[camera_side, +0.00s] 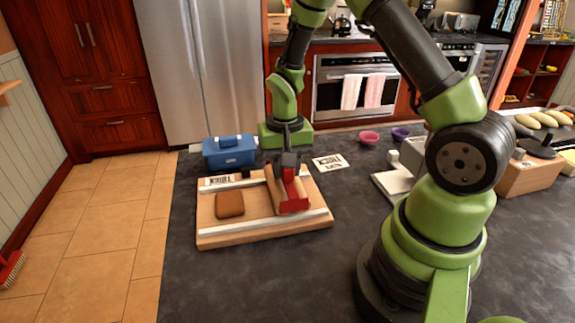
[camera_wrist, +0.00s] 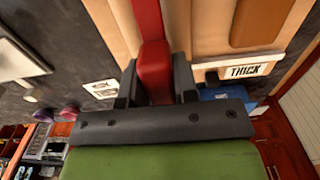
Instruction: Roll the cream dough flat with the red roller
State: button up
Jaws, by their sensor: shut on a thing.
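My gripper (camera_side: 289,172) is shut on the red roller (camera_side: 294,205) above the wooden board. In the wrist view my gripper (camera_wrist: 157,88) has its dark fingers on both sides of the red roller (camera_wrist: 153,65). The cream dough (camera_side: 277,192) appears as a pale strip beside and under the roller. It also shows in the wrist view (camera_wrist: 112,25). The roller and gripper hide part of it, and I cannot tell whether the roller presses on it.
The board (camera_side: 265,237) has pale rails along its front and back. A brown block (camera_side: 230,205) lies left of the roller. A blue box (camera_side: 229,152) stands behind the board. A printed card (camera_side: 330,162) lies to the right. A label reading THICK (camera_wrist: 245,71) is near the board's edge.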

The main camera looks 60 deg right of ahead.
jog(key=shift+s+d, duration=0.3)
jog(key=shift+s, duration=0.05)
dwell(0.6)
jog(key=shift+s+d+f, duration=0.1)
jog(key=shift+s+d, duration=0.35)
jog(key=shift+d, duration=0.05)
jog(key=shift+w+a+f, duration=0.15)
jog(key=shift+w+a, duration=0.7)
dwell(0.9)
jog(key=shift+s+d+f, duration=0.1)
jog(key=shift+s+d, duration=0.55)
jog(key=shift+s, duration=0.05)
dwell(0.5)
jog(key=shift+s+d, duration=0.15)
jog(key=shift+d, duration=0.05)
jog(key=shift+w+a, duration=1.45)
jog(key=shift+a, duration=0.05)
dwell(1.2)
jog(key=shift+s+d, duration=0.15)
jog(key=shift+d, duration=0.05)
jog(key=shift+s+d, duration=0.2)
